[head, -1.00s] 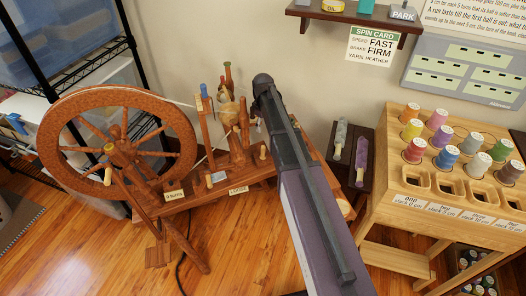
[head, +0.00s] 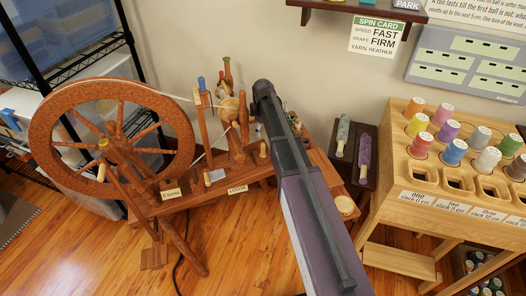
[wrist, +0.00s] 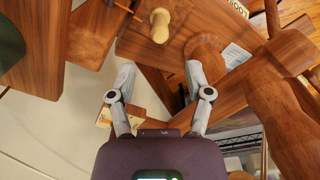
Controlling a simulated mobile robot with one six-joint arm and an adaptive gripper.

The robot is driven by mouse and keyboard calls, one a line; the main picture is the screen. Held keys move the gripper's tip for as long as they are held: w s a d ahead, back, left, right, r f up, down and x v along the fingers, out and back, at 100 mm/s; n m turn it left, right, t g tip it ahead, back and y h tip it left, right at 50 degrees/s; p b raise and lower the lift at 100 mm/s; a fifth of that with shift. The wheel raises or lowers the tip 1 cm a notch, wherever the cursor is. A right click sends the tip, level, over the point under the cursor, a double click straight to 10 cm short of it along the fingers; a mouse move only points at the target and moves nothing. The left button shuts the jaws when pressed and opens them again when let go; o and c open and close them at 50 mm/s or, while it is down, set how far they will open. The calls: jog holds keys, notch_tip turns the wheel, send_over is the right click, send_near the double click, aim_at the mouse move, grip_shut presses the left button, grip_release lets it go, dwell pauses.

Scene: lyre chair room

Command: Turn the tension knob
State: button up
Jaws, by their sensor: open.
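The spinning wheel (head: 48,145) stands left of the middle in the head view, with its large wheel at left and upright posts at right. A pale wooden peg-like knob (head: 263,150) sticks up from its bench, near a sign reading LOOSE (head: 237,190). The knob also shows at the top of the wrist view (wrist: 160,26). My gripper (wrist: 160,67) is open and empty, its two fingers spread below the knob in that picture and apart from it. In the head view my arm hides most of the gripper.
Wooden posts (wrist: 278,105) stand close right of my fingers in the wrist view. A yarn rack (head: 400,160) with several spools stands at right, and a dark stool (head: 368,190) beside it. A spin card (head: 376,37) reads FAST and FIRM. Floor in front is clear.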

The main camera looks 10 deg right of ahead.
aim_at(263, 144)
jog(key=shift+f+b, duration=4.3)
jog(key=shift+f, duration=0.35)
grip_shut()
